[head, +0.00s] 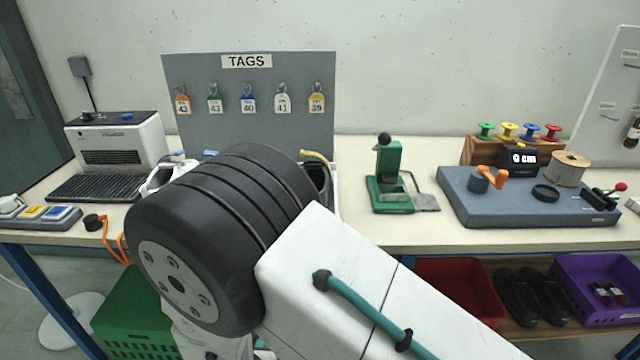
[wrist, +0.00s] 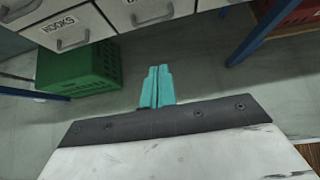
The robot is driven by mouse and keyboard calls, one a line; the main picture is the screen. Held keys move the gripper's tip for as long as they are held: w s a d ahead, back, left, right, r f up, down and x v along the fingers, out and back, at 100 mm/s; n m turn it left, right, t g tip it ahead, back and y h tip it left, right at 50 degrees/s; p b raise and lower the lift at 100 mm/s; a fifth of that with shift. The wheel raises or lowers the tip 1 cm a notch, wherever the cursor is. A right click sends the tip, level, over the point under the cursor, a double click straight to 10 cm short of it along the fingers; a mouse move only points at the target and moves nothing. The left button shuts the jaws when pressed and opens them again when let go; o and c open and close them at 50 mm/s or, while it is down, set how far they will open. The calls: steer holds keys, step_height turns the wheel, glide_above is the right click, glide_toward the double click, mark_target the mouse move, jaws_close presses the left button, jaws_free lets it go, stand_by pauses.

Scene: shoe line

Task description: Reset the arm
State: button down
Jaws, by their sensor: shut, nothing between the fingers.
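My gripper (wrist: 157,88) shows in the wrist view with its two teal fingers shut against each other and nothing between them. It points over the grey floor, below the bench drawers and apart from everything. In the head view my white arm with its large black joint fills the lower middle and hides part of the bench; the gripper itself does not show there.
A green crate (wrist: 78,72) stands on the floor under drawers (wrist: 68,28). On the bench are a white machine (head: 115,140), a tag board (head: 248,95), a green press (head: 390,178) and a grey winding base (head: 520,208). A purple bin (head: 595,318) sits below right.

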steer(key=d+r+m+g+h, duration=0.6)
steer(key=d+r+m+h, duration=0.3)
steer(key=d+r+m, duration=1.3)
steer(key=s+d+r+m+g+y, duration=0.1)
steer(key=s+d+r+m+y, duration=0.1)
steer(key=s+d+r+m, duration=0.3)
steer(key=s+d+r+m+y, duration=0.3)
steer(key=s+d+r+m, duration=0.1)
steer(key=d+r, duration=0.4)
steer(key=s+d+r+m+g+y, duration=0.1)
steer(key=s+d+r+m+y, duration=0.2)
steer(key=d, duration=0.7)
step_height(320, 180, up, 5)
steer(key=s+m, duration=0.2)
steer(key=shift+s+d+f+m+g, duration=0.15)
steer(key=shift+s+d+m+g, duration=0.1)
steer(key=shift+s+m+g, duration=0.05)
